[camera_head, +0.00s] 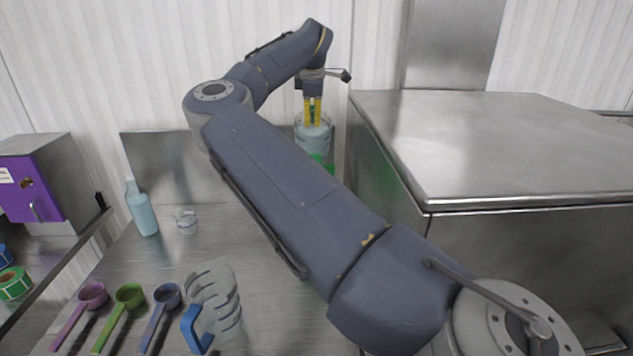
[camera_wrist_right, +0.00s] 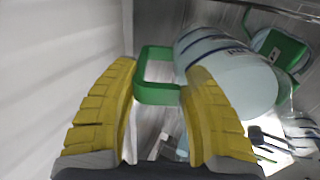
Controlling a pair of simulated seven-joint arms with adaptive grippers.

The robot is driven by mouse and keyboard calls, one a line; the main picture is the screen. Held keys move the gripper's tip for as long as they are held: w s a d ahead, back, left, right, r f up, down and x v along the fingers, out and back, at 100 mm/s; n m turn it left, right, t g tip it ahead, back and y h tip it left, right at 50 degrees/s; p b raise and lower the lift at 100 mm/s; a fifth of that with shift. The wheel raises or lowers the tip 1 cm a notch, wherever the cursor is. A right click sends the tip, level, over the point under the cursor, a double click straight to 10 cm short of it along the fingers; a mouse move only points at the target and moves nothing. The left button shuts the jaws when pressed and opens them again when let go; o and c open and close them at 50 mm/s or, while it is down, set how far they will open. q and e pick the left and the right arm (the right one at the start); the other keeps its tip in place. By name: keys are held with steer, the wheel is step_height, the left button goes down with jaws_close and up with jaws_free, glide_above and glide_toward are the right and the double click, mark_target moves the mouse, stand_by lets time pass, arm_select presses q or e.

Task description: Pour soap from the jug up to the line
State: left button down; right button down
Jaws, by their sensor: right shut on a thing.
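My right gripper (camera_head: 312,124), with yellow fingers, points down at the back, beside the steel cabinet. It is shut on the green handle (camera_wrist_right: 157,92) of a clear jug (camera_head: 313,140) holding pale blue liquid. In the right wrist view the jug (camera_wrist_right: 235,75) has dark line marks and lies just right of the fingers. My arm hides its lower part in the head view, and I cannot tell whether it touches the counter. An empty-looking clear jug (camera_head: 222,290) with a blue handle stands at the front. My left gripper is not in view.
A pale blue bottle (camera_head: 142,210) and a small clear cup (camera_head: 186,221) stand at left. Pink (camera_head: 92,294), green (camera_head: 129,295) and blue (camera_head: 166,296) scoops lie in front. A tall steel cabinet (camera_head: 390,175) bounds the right. The counter (camera_head: 165,258) between cup and scoops is clear.

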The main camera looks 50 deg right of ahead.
mark_target(312, 112)
steer(key=shift+s+a+f+t+h+p, duration=0.2)
steer(key=shift+a+f+p, duration=0.1)
steer(key=shift+f, duration=0.25)
steer(key=shift+s+a+f+t+h+p, duration=0.15)
steer(key=shift+f+h+p, duration=0.1)
steer(key=shift+f, duration=0.25)
steer(key=shift+s+a+r+t+h+p, duration=0.15)
steer(key=shift+s+a+r+t, duration=0.1)
steer(key=shift+r, duration=0.3)
steer(key=shift+s+a+r+t+h+p, duration=0.1)
steer(key=shift+s+a+r+h+p, duration=0.1)
steer(key=shift+r, duration=0.4)
steer(key=shift+s+a+r+t+h+p, duration=0.1)
steer(key=shift+s+a+r+t, duration=0.15)
steer(key=shift+r, duration=0.3)
steer(key=shift+a+r, duration=0.1)
steer(key=shift+r, duration=0.05)
steer(key=shift+s+a+r+t+h+p, duration=0.2)
steer(key=shift+s+r+t+h+p, duration=0.05)
steer(key=shift+r+t+h+p, duration=0.15)
steer(key=shift+s+a+r, duration=0.2)
steer(key=shift+r, duration=0.1)
steer(key=shift+r+h, duration=0.15)
steer(key=shift+h, duration=0.15)
